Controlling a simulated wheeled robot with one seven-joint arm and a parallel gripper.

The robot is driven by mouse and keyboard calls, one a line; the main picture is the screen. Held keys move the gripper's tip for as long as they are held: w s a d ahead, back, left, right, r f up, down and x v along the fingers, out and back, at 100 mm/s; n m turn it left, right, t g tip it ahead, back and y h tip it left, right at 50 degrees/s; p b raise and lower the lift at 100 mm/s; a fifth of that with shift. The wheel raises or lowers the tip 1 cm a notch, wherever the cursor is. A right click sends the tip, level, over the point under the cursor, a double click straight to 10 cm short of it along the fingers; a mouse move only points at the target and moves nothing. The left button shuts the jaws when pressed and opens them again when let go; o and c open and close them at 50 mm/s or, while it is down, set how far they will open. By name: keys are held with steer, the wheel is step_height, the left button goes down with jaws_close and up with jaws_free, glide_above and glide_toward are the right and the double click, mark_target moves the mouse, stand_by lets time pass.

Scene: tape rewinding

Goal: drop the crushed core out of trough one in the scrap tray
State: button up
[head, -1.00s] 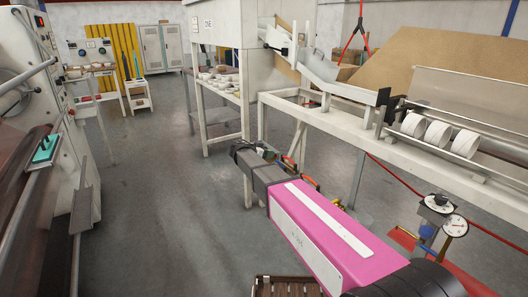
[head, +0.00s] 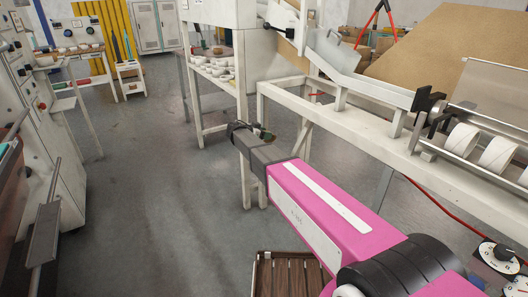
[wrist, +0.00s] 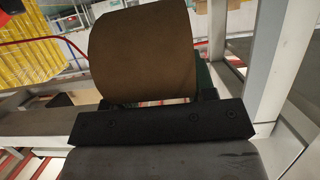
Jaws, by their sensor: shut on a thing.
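A brown cardboard core (wrist: 145,50) fills the upper middle of the wrist view. My gripper (wrist: 155,100) is shut on it, with the dark gripper body below it. In the head view my gripper (head: 262,133) is at the far end of my pink arm, in front of the white bench legs. The core is too small there to make out clearly. I cannot tell which thing is the scrap tray, and no trough is clearly marked as trough one.
A white bench (head: 340,115) with a chute and several white rolls (head: 497,152) runs along the right. A slatted brown wooden crate (head: 262,275) shows at the bottom edge. White machine cabinets (head: 40,140) stand left. The grey floor (head: 160,190) between them is clear.

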steer(key=shift+f, duration=2.85)
steer(key=o, duration=1)
steer(key=shift+s, duration=0.1)
steer(key=v, duration=1)
steer(key=shift+s+a+r, duration=0.15)
steer(key=shift+s+a, duration=0.05)
steer(key=shift+a, duration=0.1)
